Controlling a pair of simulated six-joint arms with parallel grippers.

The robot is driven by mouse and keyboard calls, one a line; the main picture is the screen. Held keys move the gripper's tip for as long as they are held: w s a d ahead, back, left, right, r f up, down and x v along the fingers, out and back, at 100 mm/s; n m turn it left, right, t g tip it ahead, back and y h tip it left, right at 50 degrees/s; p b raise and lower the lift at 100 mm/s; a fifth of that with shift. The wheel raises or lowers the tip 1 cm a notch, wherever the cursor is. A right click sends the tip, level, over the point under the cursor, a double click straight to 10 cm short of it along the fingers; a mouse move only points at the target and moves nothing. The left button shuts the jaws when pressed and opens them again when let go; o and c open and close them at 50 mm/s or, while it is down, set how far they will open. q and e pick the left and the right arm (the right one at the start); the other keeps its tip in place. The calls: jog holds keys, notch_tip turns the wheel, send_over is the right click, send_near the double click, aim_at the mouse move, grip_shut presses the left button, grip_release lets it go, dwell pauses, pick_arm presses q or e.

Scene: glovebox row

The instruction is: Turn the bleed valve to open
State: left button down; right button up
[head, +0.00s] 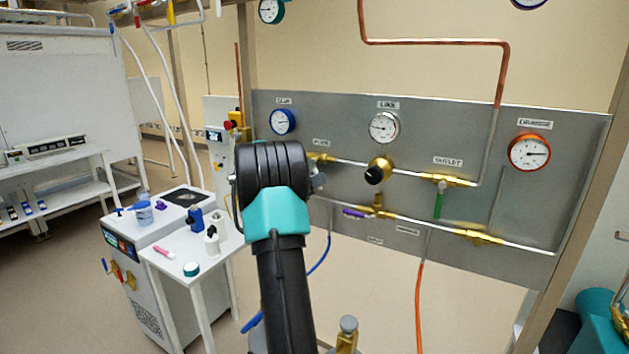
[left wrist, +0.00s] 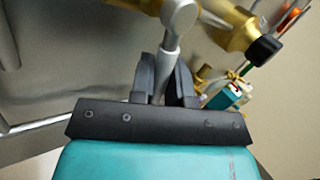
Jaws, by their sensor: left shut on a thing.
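My left gripper (head: 278,180) is in front of the left part of the grey valve panel (head: 560,190) in the head view, where its black body hides its fingertips. In the left wrist view the fingers (left wrist: 164,78) are shut on a grey lever handle (left wrist: 171,42), which runs down between them from a rounded hub beside brass fittings. The gripper covers most of this valve in the head view; a brass fitting (head: 322,158) shows just right of it. The small label above is too blurred to read, so I cannot confirm it is the bleed valve.
A regulator with a black knob (head: 374,175), a purple lever (head: 355,213) and a green lever (head: 438,205) lie right of the gripper. Gauges line the panel. Blue and orange hoses hang below. A white side table (head: 180,245) with small items stands left.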

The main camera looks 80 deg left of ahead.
pick_arm(q)
jog(key=shift+w+d+r+n+t+y, duration=0.2)
jog(key=shift+n+t+y, duration=0.1)
jog(key=shift+n, duration=0.35)
jog(key=shift+w+d+r+n+t+y, duration=0.1)
jog(key=shift+w+d+n+t+y, duration=0.15)
jog(key=shift+n, duration=0.35)
jog(key=shift+w+d+r+n+t+y, duration=0.15)
jog(key=shift+n+y, duration=0.2)
jog(key=shift+n, duration=0.3)
jog(key=c, duration=1.1)
grip_release()
jog(key=shift+c, duration=0.2)
jog(key=v, duration=1.7)
jog(key=shift+s, duration=0.2)
jog(key=shift+f, duration=0.1)
